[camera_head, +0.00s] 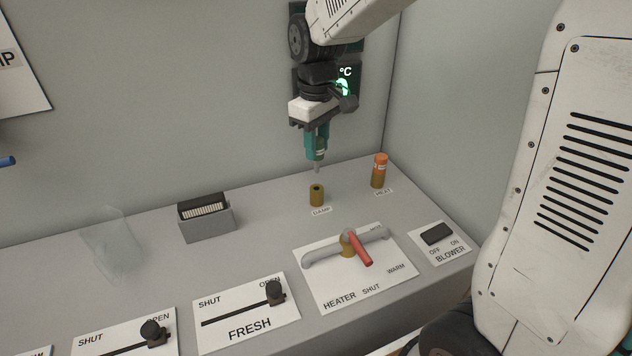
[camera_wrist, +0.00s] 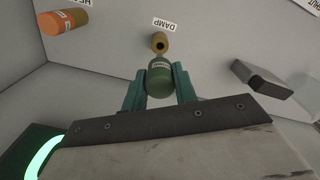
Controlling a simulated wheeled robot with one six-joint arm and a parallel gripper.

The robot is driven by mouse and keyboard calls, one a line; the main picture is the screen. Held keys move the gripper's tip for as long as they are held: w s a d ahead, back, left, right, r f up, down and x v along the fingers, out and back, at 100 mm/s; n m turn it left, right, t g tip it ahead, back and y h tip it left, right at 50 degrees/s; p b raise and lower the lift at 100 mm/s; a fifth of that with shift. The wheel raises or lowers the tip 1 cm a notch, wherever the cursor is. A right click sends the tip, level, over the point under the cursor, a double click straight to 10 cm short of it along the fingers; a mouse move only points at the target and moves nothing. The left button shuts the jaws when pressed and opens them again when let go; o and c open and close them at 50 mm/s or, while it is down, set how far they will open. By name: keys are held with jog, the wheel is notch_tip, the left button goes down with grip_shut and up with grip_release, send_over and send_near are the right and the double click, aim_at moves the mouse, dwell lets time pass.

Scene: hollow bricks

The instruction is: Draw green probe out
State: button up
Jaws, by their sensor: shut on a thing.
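My gripper (camera_head: 317,146) is shut on the green probe and holds it upright above the desk. In the head view the teal fingers hide most of the probe; its thin metal tip (camera_head: 317,168) points down. In the wrist view the dark green probe body (camera_wrist: 159,78) sits between the two teal fingers (camera_wrist: 160,92). The brass socket labelled DAMP (camera_head: 317,195) stands just below the tip, with its dark hole showing. A gap shows between tip and socket in the head view. The socket also shows in the wrist view (camera_wrist: 160,43).
An orange-topped probe (camera_head: 380,171) stands at the HEAT label to the right. A grey block with a dark-topped piece (camera_head: 206,217) and a clear crumpled bag (camera_head: 113,246) lie left. The heater lever panel (camera_head: 355,266), slider panels and blower switch (camera_head: 436,234) are in front. A wall stands behind.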

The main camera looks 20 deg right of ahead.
jog(key=shift+r, duration=0.8)
jog(key=s+r, duration=0.2)
jog(key=s, duration=0.4)
